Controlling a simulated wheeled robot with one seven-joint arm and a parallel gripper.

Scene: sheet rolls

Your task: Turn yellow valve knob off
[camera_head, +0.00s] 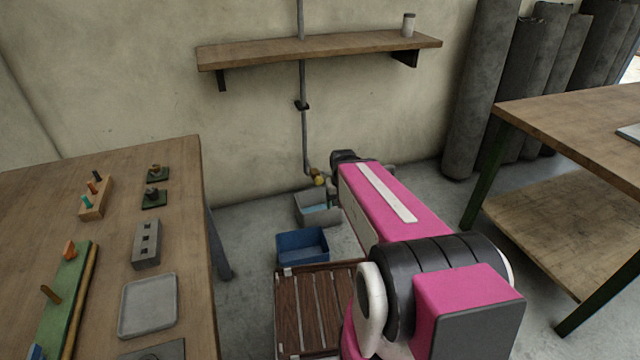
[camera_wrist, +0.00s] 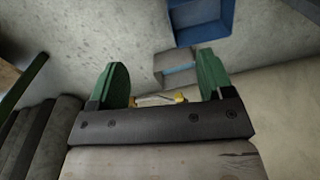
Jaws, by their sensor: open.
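The yellow valve knob (camera_head: 319,181) is low on the wall at the bottom end of a grey pipe (camera_head: 303,138), above the floor bins. In the wrist view, small yellow parts (camera_wrist: 180,97) with a pale bar between them show low between the finger bases, partly hidden by the gripper's dark front plate. My gripper (camera_wrist: 163,64) is open, with its two green fingers wide apart and nothing clearly held between them. In the head view my arm reaches down to just right of the knob, and its fingers cannot be made out.
A grey bin (camera_head: 326,204) and a blue bin (camera_head: 302,244) stand on the floor below the knob. A slatted wooden crate (camera_head: 318,310) is nearer. Workbenches stand left (camera_head: 100,215) and right (camera_head: 560,130). A wall shelf (camera_head: 320,49) is above; dark rolls (camera_head: 484,85) stand at right.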

